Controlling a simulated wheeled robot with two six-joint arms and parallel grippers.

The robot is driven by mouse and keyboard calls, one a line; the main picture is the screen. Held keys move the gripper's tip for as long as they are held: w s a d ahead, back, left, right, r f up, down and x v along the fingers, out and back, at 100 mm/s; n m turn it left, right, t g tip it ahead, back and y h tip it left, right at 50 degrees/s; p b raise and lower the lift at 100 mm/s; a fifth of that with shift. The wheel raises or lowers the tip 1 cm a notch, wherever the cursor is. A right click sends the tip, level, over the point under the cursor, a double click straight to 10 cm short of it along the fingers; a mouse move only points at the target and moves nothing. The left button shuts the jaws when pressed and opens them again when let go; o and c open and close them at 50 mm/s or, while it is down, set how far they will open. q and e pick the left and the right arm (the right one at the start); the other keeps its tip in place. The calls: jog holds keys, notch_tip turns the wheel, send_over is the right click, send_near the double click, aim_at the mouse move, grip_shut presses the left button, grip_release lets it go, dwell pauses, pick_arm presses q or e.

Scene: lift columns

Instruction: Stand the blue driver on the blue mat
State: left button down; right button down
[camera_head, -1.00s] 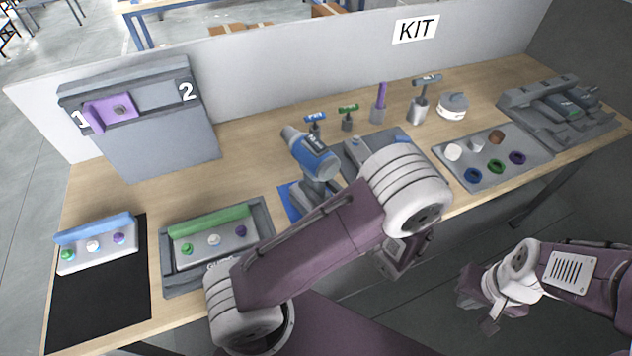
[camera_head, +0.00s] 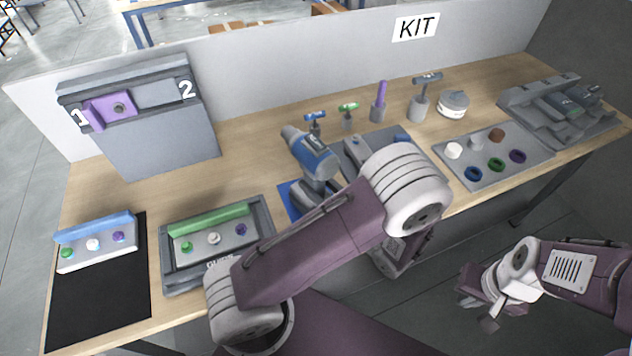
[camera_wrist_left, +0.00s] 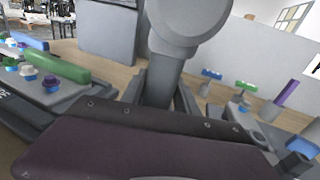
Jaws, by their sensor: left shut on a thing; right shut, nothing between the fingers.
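The blue driver (camera_head: 318,160) is upright over the blue mat (camera_head: 286,196) in the head view, its head pointing to the upper left. Only the left edge of the mat shows; my left arm and the driver cover the rest. I cannot tell whether the driver's base touches the mat. In the left wrist view my left gripper (camera_wrist_left: 162,98) is shut on the grey handle of the driver (camera_wrist_left: 188,22). My right gripper (camera_head: 480,304) is shut and empty, low at the right, off the table's front edge.
The guide tray (camera_head: 170,283) with a green bar is at the left, beside a black mat (camera_head: 98,312). A round-piece tray (camera_head: 535,156) is at the right.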

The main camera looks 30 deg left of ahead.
pick_arm(q)
jog(key=c, duration=0.8)
grip_release()
jog(key=shift+c, duration=0.2)
jog(key=shift+f, duration=0.1)
jog(key=v, duration=0.9)
jog(key=shift+b, duration=0.35)
jog(key=shift+s+d, duration=0.1)
